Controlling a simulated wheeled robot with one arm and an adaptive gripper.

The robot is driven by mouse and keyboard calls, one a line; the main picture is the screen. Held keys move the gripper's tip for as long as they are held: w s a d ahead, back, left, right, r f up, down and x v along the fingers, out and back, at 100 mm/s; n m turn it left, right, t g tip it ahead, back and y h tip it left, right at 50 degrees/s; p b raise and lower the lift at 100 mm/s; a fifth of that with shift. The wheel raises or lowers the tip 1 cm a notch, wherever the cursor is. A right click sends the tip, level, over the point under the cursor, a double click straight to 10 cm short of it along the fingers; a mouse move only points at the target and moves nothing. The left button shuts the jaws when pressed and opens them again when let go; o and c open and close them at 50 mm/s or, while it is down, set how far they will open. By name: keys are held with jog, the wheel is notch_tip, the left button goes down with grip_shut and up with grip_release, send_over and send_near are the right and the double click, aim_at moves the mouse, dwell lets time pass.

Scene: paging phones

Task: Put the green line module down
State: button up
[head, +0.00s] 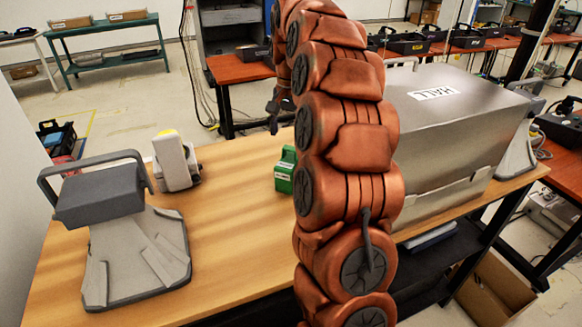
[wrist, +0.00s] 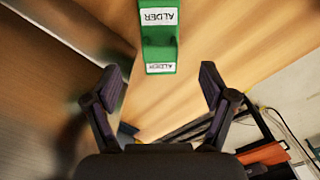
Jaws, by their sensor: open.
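The green line module (head: 286,170) stands on the wooden table, left of my arm and partly hidden behind it in the head view. In the wrist view the green module (wrist: 158,38) is at the top centre, with white labels reading ALDER. My gripper (wrist: 164,82) is open in the wrist view, its two fingers spread wide. The module's near end lies at about the gap between the fingertips, and nothing is clasped. In the head view my gripper is mostly hidden behind my orange arm.
A metal box (head: 455,125) labelled HALL stands at the right on the table (head: 225,235). At the left are a grey device with a handle (head: 125,235) and a white unit with a yellow top (head: 175,160). Bare table lies between these and the module.

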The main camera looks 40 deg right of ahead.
aim_at(291, 148)
jog(key=shift+d+f+p, duration=0.1)
jog(key=shift+f+p, duration=0.3)
jog(key=shift+f, duration=0.9)
jog(key=shift+f+p, duration=0.45)
jog(key=shift+f, duration=0.1)
jog(key=shift+f+p, duration=0.85)
jog(key=shift+f, duration=1.2)
jog(key=shift+c, duration=0.3)
jog(key=c, duration=1.4)
jog(key=shift+c, duration=0.2)
